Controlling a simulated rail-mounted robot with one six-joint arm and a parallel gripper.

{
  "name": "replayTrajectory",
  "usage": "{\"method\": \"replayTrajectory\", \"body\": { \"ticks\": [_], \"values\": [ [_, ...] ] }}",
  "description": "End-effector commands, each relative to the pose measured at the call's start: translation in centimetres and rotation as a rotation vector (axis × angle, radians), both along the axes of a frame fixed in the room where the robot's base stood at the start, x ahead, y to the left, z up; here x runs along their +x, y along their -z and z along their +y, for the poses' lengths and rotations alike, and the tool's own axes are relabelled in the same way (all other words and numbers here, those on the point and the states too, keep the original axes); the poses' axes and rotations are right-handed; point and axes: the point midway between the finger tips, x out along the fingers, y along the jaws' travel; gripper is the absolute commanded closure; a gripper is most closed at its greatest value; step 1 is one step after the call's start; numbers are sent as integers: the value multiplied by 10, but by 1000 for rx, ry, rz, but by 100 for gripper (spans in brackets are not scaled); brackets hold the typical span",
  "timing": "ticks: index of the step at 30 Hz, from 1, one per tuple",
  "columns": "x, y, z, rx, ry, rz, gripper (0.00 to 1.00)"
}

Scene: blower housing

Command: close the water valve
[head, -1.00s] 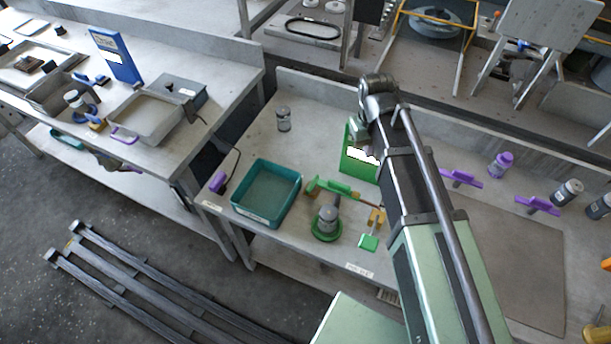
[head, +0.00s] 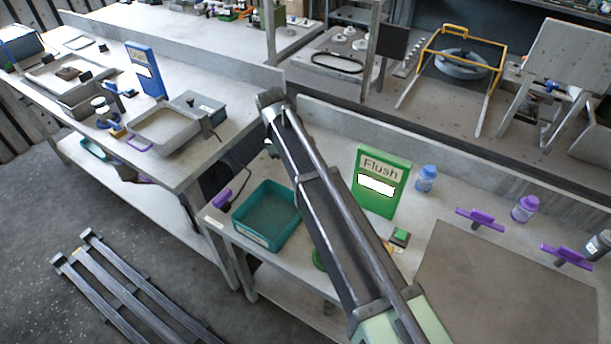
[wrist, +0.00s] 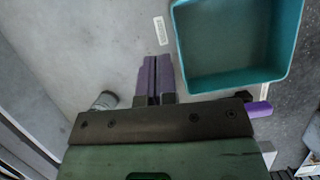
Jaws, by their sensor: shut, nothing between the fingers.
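I cannot pick out the water valve with certainty in either view. My gripper shows in the wrist view (wrist: 154,80) with its two purple fingers together, shut and empty, above the grey bench top. A teal tray (wrist: 237,48) lies to the right of the fingers, apart from them. In the head view my arm reaches over the bench, and the fingers cannot be made out there. The arm hides part of the bench, including most of a green round base (head: 320,258).
A green "Flush" board (head: 381,182) stands behind the arm, with a blue-capped bottle (head: 427,179) beside it. Purple handles (head: 480,218) and a purple bottle (head: 525,208) are at right. The teal tray (head: 266,216) is left of the arm. A grey jar (wrist: 105,100) is near my gripper.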

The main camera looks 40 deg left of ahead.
Motion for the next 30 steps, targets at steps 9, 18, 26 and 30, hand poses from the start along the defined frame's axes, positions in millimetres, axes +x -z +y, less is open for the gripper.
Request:
{"method": "replayTrajectory", "body": {
  "ticks": [9, 18, 26, 30],
  "values": [
    [0, 72, -25, 0, 3, -1, 100],
    [1, 81, -67, 1, 3, -1, 100],
    [2, 80, -72, 1, 2, -1, 100],
    [2, 81, -72, 1, 2, -1, 100]
  ]
}}
